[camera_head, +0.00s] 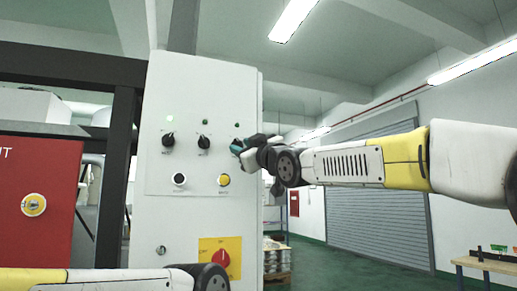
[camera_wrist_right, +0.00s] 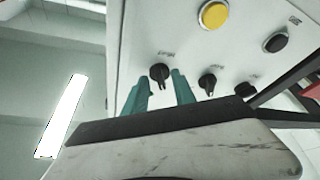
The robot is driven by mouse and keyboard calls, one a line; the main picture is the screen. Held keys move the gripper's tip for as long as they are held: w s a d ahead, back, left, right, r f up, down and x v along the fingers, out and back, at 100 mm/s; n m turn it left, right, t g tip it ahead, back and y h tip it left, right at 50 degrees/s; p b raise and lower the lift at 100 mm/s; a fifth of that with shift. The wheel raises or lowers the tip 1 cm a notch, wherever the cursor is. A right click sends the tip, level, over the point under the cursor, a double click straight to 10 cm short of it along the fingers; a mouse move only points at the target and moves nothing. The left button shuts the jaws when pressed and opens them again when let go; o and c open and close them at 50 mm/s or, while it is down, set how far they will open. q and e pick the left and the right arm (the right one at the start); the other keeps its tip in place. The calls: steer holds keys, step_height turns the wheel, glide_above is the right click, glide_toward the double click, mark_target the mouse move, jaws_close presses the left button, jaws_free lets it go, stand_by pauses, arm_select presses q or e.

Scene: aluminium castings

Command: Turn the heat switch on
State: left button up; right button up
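A white control panel (camera_head: 155,95) carries a row of three black rotary switches: left (camera_head: 168,139), middle (camera_head: 204,142) and right. The labels are too small to read, so I cannot tell which is the heat switch. My right gripper (camera_head: 238,147) is at the right switch and mostly hides it in the head view. In the right wrist view, the teal fingers of my right gripper (camera_wrist_right: 160,88) are apart, with that end switch (camera_wrist_right: 160,74) between their tips; contact is unclear. The middle switch (camera_wrist_right: 207,82) is beside them. My left gripper is out of view.
Lamps sit above the switches; the left lamp (camera_head: 170,118) looks bright. Below are a black button (camera_head: 179,179), a yellow button (camera_head: 224,180) and a red rotary switch (camera_head: 220,258) on a yellow plate. A dark frame post (camera_head: 117,165) and red cabinet (camera_head: 45,235) stand left.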

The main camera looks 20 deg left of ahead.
steer(key=shift+w+a+r, duration=0.1)
steer(key=shift+a, duration=0.05)
jaws_close()
steer(key=shift+m, duration=0.4)
steer(key=m+t, duration=0.1)
steer(key=m+t+h, duration=0.1)
steer(key=m, duration=0.1)
steer(key=shift+s+a+m, duration=0.1)
steer(key=shift+s+m, duration=0.1)
steer(key=shift+m, duration=0.1)
steer(key=m+t+h, duration=0.1)
steer(key=m, duration=0.1)
steer(key=m+h, duration=0.1)
steer(key=m, duration=0.2)
steer(key=shift+a+t, duration=0.15)
steer(key=shift+t, duration=0.25)
steer(key=m+t+h, duration=0.1)
steer(key=m+h, duration=0.1)
steer(key=m, duration=0.2)
steer(key=m+h, duration=0.2)
steer(key=m, duration=0.2)
steer(key=shift+s+a+t, duration=0.1)
steer(key=shift+s+t, duration=0.05)
steer(key=shift+t, duration=0.25)
